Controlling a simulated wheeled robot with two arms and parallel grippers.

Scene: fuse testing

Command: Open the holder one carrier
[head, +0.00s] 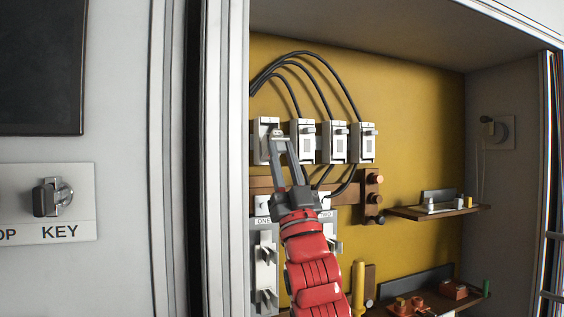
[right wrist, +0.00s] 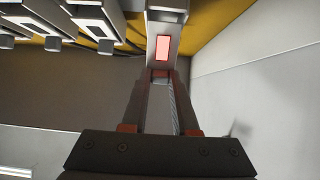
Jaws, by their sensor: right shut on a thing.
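Several white fuse holders hang in a row on the yellow back panel, with black cables at their tops. The leftmost holder (head: 261,150) is at my right gripper (head: 276,134). In the right wrist view, the gripper (right wrist: 160,75) is shut at the lower edge of that holder's carrier (right wrist: 163,22), which has a glowing pink-red window (right wrist: 163,48). The fingers partly hide the holder in the head view. The carrier looks closed, though its exact tilt is hard to tell. My left gripper is not in view.
Grey panels marked ONE (head: 263,221) and TWO are below the holders, partly behind my right arm. A small shelf (head: 440,213) and a lower shelf with parts stand to the right. The cabinet's left edge (head: 232,150) is close by.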

